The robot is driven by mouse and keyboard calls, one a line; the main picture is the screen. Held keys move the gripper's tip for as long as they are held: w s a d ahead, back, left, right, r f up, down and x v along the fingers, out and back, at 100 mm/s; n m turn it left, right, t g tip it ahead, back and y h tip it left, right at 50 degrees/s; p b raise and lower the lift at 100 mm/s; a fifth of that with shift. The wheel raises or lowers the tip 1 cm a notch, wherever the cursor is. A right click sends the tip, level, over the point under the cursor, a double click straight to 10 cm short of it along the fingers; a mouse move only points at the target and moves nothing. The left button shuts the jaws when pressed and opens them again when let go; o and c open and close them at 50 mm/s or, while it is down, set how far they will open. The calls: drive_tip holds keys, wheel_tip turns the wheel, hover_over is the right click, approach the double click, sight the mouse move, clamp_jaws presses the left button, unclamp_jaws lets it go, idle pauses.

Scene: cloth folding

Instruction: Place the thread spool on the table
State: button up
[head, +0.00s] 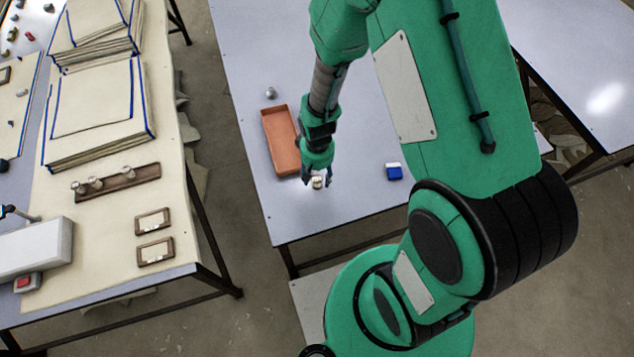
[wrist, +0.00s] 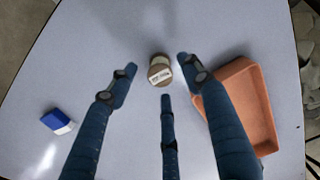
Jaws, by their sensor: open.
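The thread spool (wrist: 160,70) shows in the wrist view as a small round piece with a pale labelled top and a brown rim. It appears to stand upright on the pale table (head: 345,110). My gripper (wrist: 156,75) is open, with its blue fingers spread around the spool and apart from it. In the head view my gripper (head: 318,180) is low over the table's near part, and the spool (head: 317,182) shows between the fingers. Whether a finger touches the spool cannot be told in the head view.
An orange tray (head: 267,135) lies beside my gripper. A blue and white block (head: 394,172) is to the right, and a small grey object (head: 271,93) lies behind the tray. A separate table (head: 110,200) at left holds stacked cloth. The table's far part is clear.

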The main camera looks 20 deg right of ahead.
sight(317, 178)
drive_tip(key=shift+f+b, duration=0.4)
drive_tip(key=shift+f, duration=1.3)
drive_tip(key=c, duration=1.2)
drive_tip(key=shift+r, duration=0.2)
drive_tip(key=shift+r, duration=0.5)
drive_tip(key=shift+s+r+p, duration=0.25)
drive_tip(key=shift+r+p, duration=0.15)
drive_tip(key=shift+r, duration=0.25)
drive_tip(key=shift+s+r+p, duration=0.2)
drive_tip(key=shift+r+p, duration=0.15)
drive_tip(key=shift+r, duration=0.25)
drive_tip(key=s, duration=0.5)
drive_tip(key=s+p, duration=0.1)
drive_tip(key=s, duration=0.4)
drive_tip(key=s+d+r+p, duration=0.1)
drive_tip(key=s, duration=0.4)
drive_tip(key=shift+r, duration=0.1)
drive_tip(key=shift+w, duration=0.1)
